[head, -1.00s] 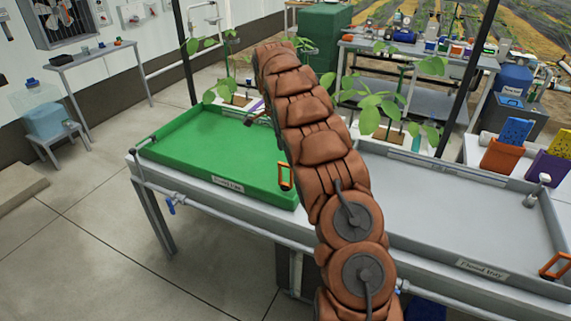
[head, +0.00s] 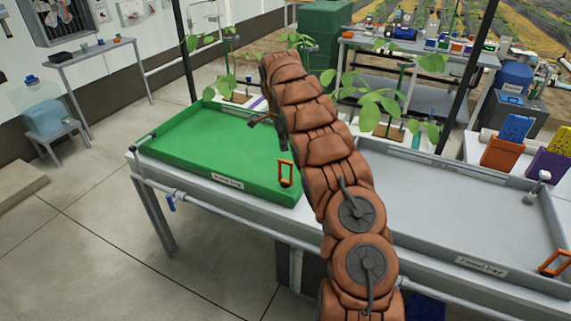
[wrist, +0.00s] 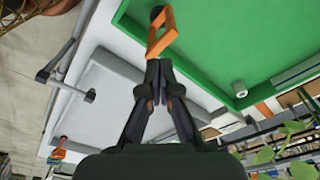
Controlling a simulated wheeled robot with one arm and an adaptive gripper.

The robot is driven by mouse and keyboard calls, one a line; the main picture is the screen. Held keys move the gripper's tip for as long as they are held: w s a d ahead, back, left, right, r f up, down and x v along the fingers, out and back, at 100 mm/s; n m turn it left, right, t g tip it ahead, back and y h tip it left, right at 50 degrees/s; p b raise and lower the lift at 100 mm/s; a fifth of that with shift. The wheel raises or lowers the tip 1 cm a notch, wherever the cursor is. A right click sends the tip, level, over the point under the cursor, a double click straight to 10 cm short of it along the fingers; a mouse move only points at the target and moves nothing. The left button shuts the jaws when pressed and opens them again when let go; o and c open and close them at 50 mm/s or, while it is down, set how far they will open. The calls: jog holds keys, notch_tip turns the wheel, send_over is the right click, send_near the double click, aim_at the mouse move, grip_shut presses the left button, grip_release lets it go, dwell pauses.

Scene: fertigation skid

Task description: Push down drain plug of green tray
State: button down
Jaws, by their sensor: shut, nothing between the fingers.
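The green tray (head: 222,130) sits on the left part of the bench, and its floor and wall fill the upper right of the wrist view (wrist: 215,45). An orange loop handle (head: 285,173), which looks like the drain plug's handle, stands in its front right corner. In the wrist view the loop (wrist: 161,33) sits by a dark round part (wrist: 157,13). My gripper (wrist: 157,65) is shut and empty, its tips close to the loop's near end. I cannot tell whether they touch. In the head view my arm mostly hides the gripper.
A grey tray (head: 455,205) with its own orange handle (head: 556,264) lies to the right. A pale cylindrical fitting (wrist: 238,88) stands inside the green tray. Leafy plants (head: 375,100) stand behind the trays. The floor (head: 100,220) at the front left is clear.

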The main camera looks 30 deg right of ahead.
jog(key=shift+d+f, duration=0.15)
jog(key=shift+f, duration=1.05)
jog(key=shift+d+f, duration=0.1)
jog(key=shift+f, duration=1.2)
jog(key=shift+s+a+f+b, duration=0.1)
jog(key=shift+f+b, duration=1.2)
jog(key=shift+f, duration=0.5)
jog(key=shift+s+f, duration=0.15)
jog(key=shift+f, duration=0.25)
jog(key=shift+s+f, duration=0.1)
jog(key=shift+f, duration=0.15)
jog(key=a+b, duration=0.1)
jog(key=a, duration=0.1)
send_near(284, 162)
jog(key=shift+w+a+r, duration=0.15)
jog(key=shift+w+a, duration=0.05)
jog(key=shift+a, duration=0.6)
jog(key=shift+w+a+r, duration=0.15)
jog(key=shift+w+a, duration=0.05)
jog(key=shift+a, duration=0.6)
